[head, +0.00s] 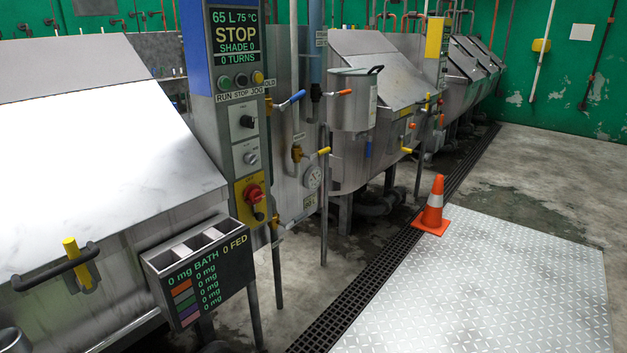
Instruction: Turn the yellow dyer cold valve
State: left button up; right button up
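A metal dyer (376,112) stands in the middle distance, with a yellow-topped control column (434,38) at its right side. I take this as the yellow dyer. Small valves and handles near that column are too small to tell apart, so I cannot pick out its cold valve. A blue lever handle (292,100) sticks out to the right of the nearer, blue-sided control column (222,45). An orange-red handle (344,92) is just right of it, on the front of a metal tank (350,108). Neither of my grippers is in view.
A near dyer (95,150) with a black-and-yellow handle (72,262) fills the left. A dosing box (200,265) juts out beside it. A floor grate (372,272) runs past an orange cone (433,208). The metal floor plate (500,285) is clear.

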aim_at(294, 99)
jog(key=u, duration=0.25)
jog(key=i+l+u, duration=1)
jog(key=l+u, duration=0.25)
jog(key=l, duration=0.1)
